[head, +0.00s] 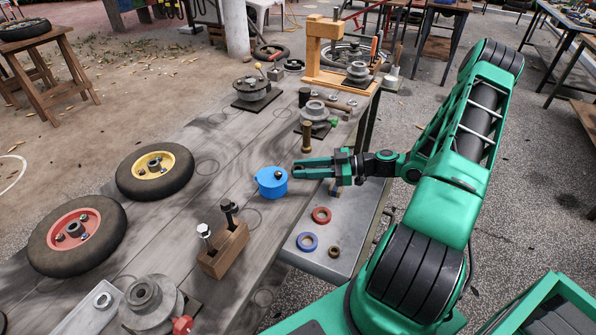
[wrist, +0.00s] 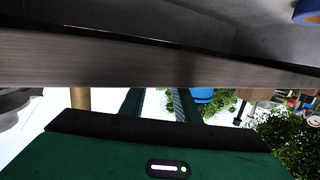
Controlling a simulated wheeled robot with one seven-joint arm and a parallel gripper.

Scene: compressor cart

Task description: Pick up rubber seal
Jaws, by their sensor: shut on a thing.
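My gripper (head: 299,169) is above the edge of the workbench, just right of a blue pot. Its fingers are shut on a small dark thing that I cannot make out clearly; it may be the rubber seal. In the wrist view the fingers run up behind the bench plank, which hides their tips. A red ring (head: 321,215), a blue ring (head: 307,242) and a small brown ring (head: 334,251) lie apart on the grey metal shelf (head: 345,225) below. The blue ring also shows in the wrist view (wrist: 308,12). None of these rings is touching my gripper.
The blue pot (head: 272,186) and an upright brass bolt (head: 306,137) stand close to my gripper on the workbench (head: 190,225). A wooden block with bolts (head: 224,250) is nearer. Two wheels (head: 155,171) lie at the left. The bench plank edge (wrist: 160,58) crosses the wrist view.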

